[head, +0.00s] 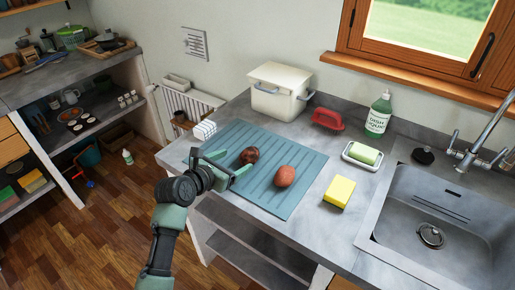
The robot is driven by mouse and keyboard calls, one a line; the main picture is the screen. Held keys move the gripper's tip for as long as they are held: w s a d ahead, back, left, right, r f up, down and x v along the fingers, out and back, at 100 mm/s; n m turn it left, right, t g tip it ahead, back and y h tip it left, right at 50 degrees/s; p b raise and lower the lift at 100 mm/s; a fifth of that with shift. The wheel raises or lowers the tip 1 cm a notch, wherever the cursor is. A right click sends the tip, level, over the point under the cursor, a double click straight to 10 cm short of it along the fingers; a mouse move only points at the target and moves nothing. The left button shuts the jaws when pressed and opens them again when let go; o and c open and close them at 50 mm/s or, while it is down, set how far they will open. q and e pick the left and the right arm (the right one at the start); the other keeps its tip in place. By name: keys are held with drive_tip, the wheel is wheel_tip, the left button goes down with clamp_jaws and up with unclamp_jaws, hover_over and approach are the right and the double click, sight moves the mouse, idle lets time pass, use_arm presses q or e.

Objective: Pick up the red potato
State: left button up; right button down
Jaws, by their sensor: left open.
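The red potato (284,176) appears to be the reddish, rounded one lying on the blue-grey ridged mat (284,206), towards its right side. A darker brown-red round item (249,155) lies on the same mat, behind and to the left of it; I cannot tell exactly what it is. My left gripper (229,168) is open and empty over the left part of the mat. Its fingers point towards the dark item and are to the left of the potato, apart from it. My right gripper is not in view.
A yellow sponge (339,192) lies right of the mat. Behind are a cream bin (279,90), a red brush (327,118), a soap dish (362,155) and a dish liquid bottle (378,116). A sink (440,210) is at the right. A white striped block (204,130) stands at the mat's left.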

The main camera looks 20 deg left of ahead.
sight(244, 159)
use_arm(q)
drive_tip(key=shift+w+d+f, duration=0.2)
drive_tip(key=shift+w, duration=0.4)
drive_tip(key=shift+w+d+f, duration=0.1)
drive_tip(key=shift+w, duration=0.15)
drive_tip(key=shift+w+d+f, duration=0.15)
drive_tip(key=shift+w+f, duration=0.1)
drive_tip(key=x, duration=0.4)
drive_tip(key=shift+s+d+f+p, duration=0.1)
drive_tip(key=shift+s+f+p, duration=0.1)
drive_tip(key=shift+p, duration=0.1)
drive_tip(key=shift+w+f, duration=0.15)
drive_tip(key=shift+w, duration=0.15)
drive_tip(key=shift+w+d, duration=0.1)
drive_tip(key=c, duration=1.4)
drive_tip(key=shift+c, duration=0.9)
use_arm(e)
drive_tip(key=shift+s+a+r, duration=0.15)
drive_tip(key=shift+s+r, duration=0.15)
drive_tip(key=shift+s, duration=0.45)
